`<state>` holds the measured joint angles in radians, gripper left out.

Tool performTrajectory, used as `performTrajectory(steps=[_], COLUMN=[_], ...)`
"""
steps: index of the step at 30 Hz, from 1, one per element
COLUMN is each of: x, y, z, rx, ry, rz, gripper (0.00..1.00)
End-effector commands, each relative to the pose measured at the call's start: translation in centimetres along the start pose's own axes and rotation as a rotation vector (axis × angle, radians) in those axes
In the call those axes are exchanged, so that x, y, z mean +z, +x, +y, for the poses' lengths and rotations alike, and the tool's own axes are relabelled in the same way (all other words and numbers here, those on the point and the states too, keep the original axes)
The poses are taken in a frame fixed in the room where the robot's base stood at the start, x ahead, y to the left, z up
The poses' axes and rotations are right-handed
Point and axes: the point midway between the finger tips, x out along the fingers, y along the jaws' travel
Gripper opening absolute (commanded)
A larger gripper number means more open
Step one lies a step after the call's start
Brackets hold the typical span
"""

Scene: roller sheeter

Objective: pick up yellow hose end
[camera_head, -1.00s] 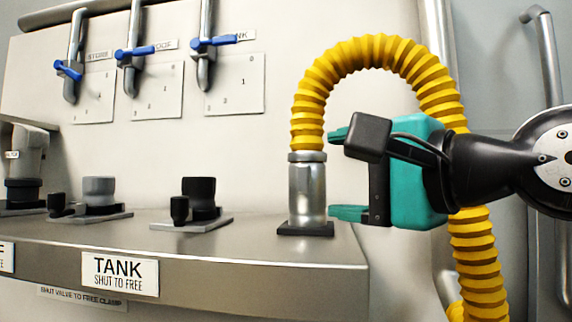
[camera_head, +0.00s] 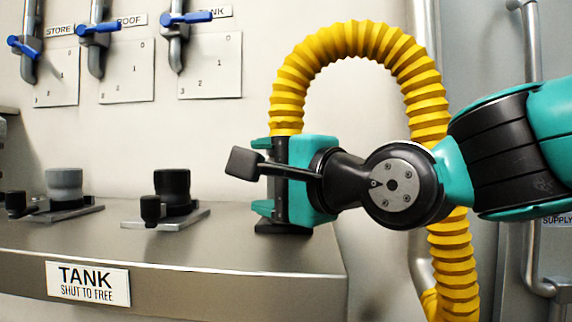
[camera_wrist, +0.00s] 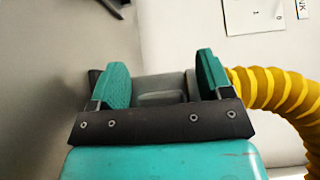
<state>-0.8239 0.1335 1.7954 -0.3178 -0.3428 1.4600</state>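The yellow hose (camera_head: 350,42) arches up and its near end runs down to the shelf at the centre of the head view. Its metal end fitting is mostly hidden behind my gripper (camera_head: 262,175) there. In the wrist view the grey metal hose end (camera_wrist: 163,86) lies across the space between the two teal fingers of my gripper (camera_wrist: 162,70), with the yellow hose (camera_wrist: 278,98) to the right. The fingers are wide apart, spread along the fitting's length, one near its top and one near its foot. I cannot tell whether they touch it.
A steel shelf (camera_head: 180,250) carries a TANK label (camera_head: 88,283) and black and grey couplings (camera_head: 172,188) to the left. Blue-handled valves (camera_head: 186,18) are on the wall above. The hose's other leg hangs behind my arm, beside a pipe (camera_head: 530,130).

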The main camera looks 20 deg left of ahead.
Motion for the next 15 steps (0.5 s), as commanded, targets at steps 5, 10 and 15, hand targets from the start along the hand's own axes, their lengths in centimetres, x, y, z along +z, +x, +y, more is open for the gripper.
performTrajectory(steps=[5,10,15], x=[0.04,-0.03,-0.09], y=[0.03,-0.04,-0.08], z=[0.04,-0.14,-0.15], rx=[0.001,-0.003,-0.003], ry=[0.000,-0.001,-0.001], rz=[-0.001,0.001,0.002], gripper=[0.33,0.01,0.01])
